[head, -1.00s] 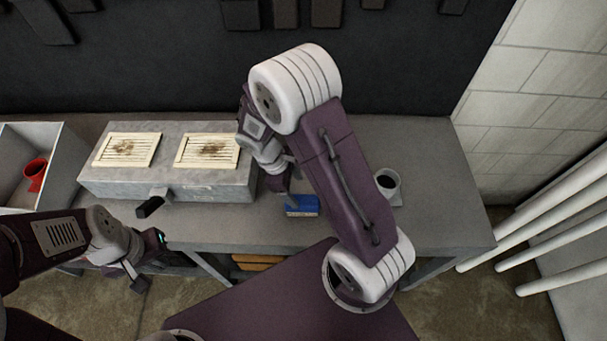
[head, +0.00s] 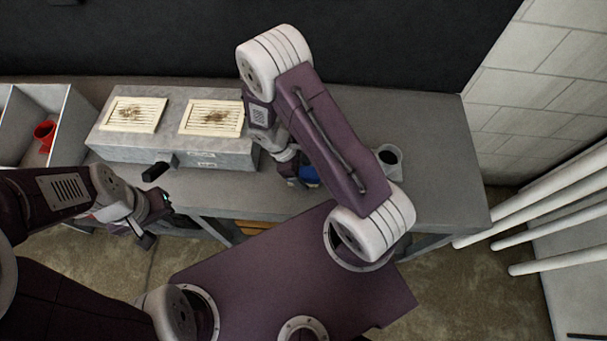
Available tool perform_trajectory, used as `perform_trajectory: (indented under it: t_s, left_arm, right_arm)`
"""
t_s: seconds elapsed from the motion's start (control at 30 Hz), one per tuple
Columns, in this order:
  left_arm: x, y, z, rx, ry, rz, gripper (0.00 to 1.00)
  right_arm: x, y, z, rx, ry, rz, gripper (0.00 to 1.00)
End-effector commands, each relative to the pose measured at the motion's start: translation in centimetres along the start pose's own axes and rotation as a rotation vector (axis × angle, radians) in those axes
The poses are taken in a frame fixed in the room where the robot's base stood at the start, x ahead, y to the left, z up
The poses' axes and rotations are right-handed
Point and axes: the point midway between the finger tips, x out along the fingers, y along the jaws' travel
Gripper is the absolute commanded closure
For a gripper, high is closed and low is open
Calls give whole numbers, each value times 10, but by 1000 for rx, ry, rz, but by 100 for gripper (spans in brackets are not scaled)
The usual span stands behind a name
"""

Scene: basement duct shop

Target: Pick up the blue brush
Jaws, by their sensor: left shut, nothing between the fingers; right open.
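The blue brush (head: 309,174) lies on the grey bench, mostly hidden behind my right arm; only a patch of its blue body shows. My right gripper (head: 299,184) is at the brush's left side, pointing down at the bench. It is open; its fingers are partly hidden by its own wrist, and I cannot tell whether they touch the brush. My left gripper (head: 147,240) is shut and empty, low in front of the bench's front edge at the left, away from the brush.
A grey duct box (head: 180,153) with two dusty cream vent grilles (head: 134,114) (head: 212,118) stands on the bench. A grey cup (head: 390,158) with a dark inside stands right of my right arm. A divided bin (head: 69,128) holds a red cup (head: 44,135). The bench's right end (head: 440,150) is clear.

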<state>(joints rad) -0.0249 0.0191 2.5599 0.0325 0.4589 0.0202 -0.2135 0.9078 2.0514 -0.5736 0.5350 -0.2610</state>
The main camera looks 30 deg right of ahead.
Motion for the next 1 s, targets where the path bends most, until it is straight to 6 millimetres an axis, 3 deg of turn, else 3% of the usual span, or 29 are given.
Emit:
perform_trajectory:
  t_s: [0.2,0.43,0.7,1.0]
  left_arm:
    - [-5,0,0,0,0,0,100]
    - [-4,0,0,0,0,0,100]
    - [-4,0,0,0,0,0,100]
    - [-6,0,-1,0,0,0,100]
  right_arm:
    - [31,0,-1,0,0,-2,29]
    - [33,1,-2,1,1,0,29]
    - [33,1,-1,1,1,0,100]
    - [30,1,-1,1,1,0,100]
